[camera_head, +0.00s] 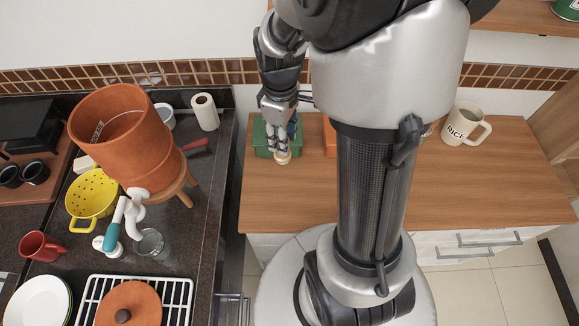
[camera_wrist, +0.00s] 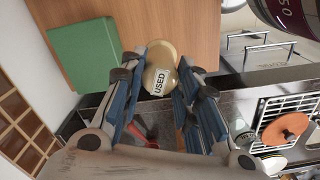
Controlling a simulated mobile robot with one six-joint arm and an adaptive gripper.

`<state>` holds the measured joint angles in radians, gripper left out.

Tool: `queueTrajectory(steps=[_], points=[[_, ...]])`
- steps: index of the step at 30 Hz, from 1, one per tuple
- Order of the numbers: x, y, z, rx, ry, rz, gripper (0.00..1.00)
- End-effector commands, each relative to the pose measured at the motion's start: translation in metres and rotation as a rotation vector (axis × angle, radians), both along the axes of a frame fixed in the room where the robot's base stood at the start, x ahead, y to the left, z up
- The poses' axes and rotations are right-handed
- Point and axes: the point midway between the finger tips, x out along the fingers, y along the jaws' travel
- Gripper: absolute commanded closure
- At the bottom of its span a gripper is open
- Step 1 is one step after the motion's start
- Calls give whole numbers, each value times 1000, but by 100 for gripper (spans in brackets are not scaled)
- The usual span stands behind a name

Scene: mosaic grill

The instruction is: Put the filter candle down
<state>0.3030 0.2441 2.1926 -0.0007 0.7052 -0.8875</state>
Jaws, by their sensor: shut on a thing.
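The filter candle (camera_wrist: 160,78) is a cream, rounded piece with a "USED" label facing my wrist camera. My gripper (camera_wrist: 160,95) is shut on it, with blue-padded fingers on both sides. In the head view my gripper (camera_head: 282,143) points down over the left back part of the wooden counter (camera_head: 300,200). The pale end of the candle (camera_head: 283,157) shows below the fingertips there. I cannot tell whether it touches the counter. The fingers hide its sides.
A green box (camera_head: 262,138) stands close behind and left of my gripper. A "RICE" mug (camera_head: 465,124) stands at the right. The clay filter (camera_head: 125,130), yellow colander (camera_head: 92,194) and glass (camera_head: 152,244) crowd the dark counter at left. The wooden counter's front is clear.

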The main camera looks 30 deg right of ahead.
Motion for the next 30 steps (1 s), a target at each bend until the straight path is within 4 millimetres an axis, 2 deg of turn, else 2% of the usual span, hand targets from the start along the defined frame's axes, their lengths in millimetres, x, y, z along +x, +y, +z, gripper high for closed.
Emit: queueTrajectory(steps=[1,9,12,20,26,30], points=[[-1,0,-20,1,6,0,100],[-1,0,-87,1,3,-1,100],[0,0,-102,1,2,-1,100],[0,0,-120,1,2,-1,100],[-1,0,-151,1,3,-1,100],[1,0,-152,0,-1,-1,100]])
